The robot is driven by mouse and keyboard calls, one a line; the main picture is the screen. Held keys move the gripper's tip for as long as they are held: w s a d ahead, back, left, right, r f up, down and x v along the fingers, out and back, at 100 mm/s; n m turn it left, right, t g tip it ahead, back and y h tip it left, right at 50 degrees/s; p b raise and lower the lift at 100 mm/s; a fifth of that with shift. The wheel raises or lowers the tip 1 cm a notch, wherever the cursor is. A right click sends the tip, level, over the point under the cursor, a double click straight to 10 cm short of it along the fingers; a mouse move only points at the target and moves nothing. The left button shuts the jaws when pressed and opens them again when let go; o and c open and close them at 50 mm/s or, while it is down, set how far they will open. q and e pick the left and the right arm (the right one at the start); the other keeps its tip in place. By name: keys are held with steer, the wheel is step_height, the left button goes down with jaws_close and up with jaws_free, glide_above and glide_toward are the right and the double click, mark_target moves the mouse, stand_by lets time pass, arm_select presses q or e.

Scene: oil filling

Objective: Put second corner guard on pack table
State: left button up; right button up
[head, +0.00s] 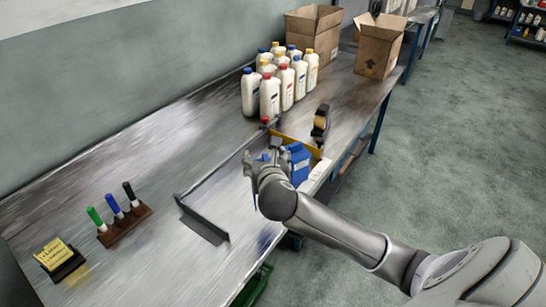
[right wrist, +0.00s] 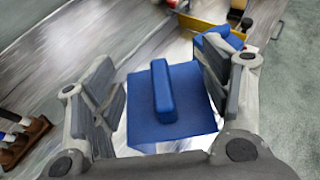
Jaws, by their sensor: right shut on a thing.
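My right gripper (head: 262,168) is over the front part of the pack table (head: 95,185). It is shut on a blue corner guard (right wrist: 172,115), a flat plate with a raised rib, which sits between the fingers (right wrist: 160,95) in the right wrist view. In the head view the gripper hides most of this guard. Another blue piece (head: 299,163), probably a corner guard too, is just right of the gripper, and it shows behind the right finger in the right wrist view (right wrist: 213,42). I cannot tell whether the held guard touches the table. My left gripper is not in view.
A dark angled fence (head: 205,219) stands left of the gripper. White bottles (head: 270,95), cardboard boxes (head: 379,46) and a tape dispenser (head: 321,122) are farther back. A marker rack (head: 125,226) and a yellow note holder (head: 60,261) stand at left.

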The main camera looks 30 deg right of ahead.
steer(key=w+d+f, duration=0.3)
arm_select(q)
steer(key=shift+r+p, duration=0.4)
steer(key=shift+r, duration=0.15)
arm_select(e)
steer(key=w+d+f, duration=0.2)
steer(key=w+f, duration=0.1)
steer(key=f, duration=0.4)
steer(key=shift+d+f, duration=0.35)
steer(key=o, duration=1)
steer(key=shift+c, duration=0.2)
steer(key=o, duration=0.4)
steer(key=shift+c, duration=0.2)
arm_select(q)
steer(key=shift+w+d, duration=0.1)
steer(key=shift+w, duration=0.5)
